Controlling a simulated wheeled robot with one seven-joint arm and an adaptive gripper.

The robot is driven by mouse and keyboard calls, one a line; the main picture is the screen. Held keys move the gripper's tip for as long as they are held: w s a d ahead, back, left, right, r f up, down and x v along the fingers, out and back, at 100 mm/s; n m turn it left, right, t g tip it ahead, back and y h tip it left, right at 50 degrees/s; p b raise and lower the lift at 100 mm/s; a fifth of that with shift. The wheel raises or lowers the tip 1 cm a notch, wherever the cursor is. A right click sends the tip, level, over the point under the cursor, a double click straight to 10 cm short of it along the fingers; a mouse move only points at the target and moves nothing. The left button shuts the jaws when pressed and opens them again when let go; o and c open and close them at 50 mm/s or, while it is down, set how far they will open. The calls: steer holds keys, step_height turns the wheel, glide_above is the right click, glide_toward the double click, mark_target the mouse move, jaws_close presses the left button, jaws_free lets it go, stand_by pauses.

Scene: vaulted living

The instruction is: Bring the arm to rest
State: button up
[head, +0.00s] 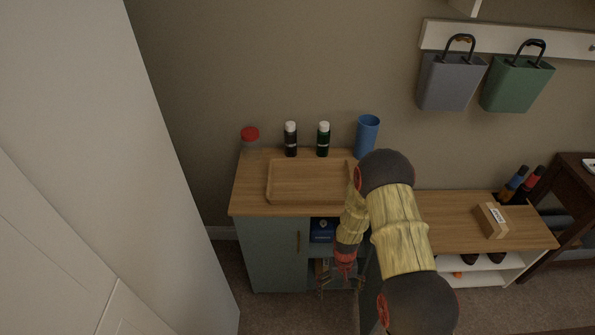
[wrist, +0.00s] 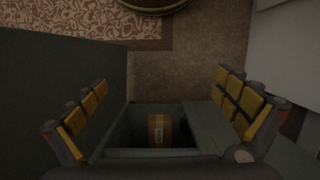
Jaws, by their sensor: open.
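My gripper (head: 341,283) hangs at the end of my folded arm, in front of the open shelves of the blue-grey cabinet (head: 272,250). In the wrist view my gripper (wrist: 161,82) shows its two padded fingers spread wide apart, with nothing between them. My arm's yellow links reach down from the right of the cabinet top and hide part of its right side. Whether the gripper touches the cabinet cannot be told.
A wooden tray (head: 308,181) lies on the cabinet, with a red-lidded jar (head: 250,137), two dark bottles and a blue cup (head: 367,136) behind. A low bench (head: 450,215) bears a small box (head: 490,220). The wrist view shows a brown box (wrist: 160,130) in a dark compartment and open carpet (wrist: 185,75).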

steer(key=s+d+r+t+b, duration=0.1)
steer(key=s+r, duration=0.5)
steer(key=r, duration=1)
steer(key=s+d+r+t+b, duration=0.1)
steer(key=s+r+t, duration=0.3)
steer(key=r, duration=1.3)
steer(key=s+d+r+t+b, duration=0.1)
steer(key=s+r+t+b, duration=0.2)
steer(key=s+r, duration=0.5)
step_height(320, 180, up, 9)
steer(key=shift+s+d+r, duration=0.1)
steer(key=shift+s+d, duration=0.1)
steer(key=shift+s, duration=0.05)
steer(key=shift+c, duration=0.9)
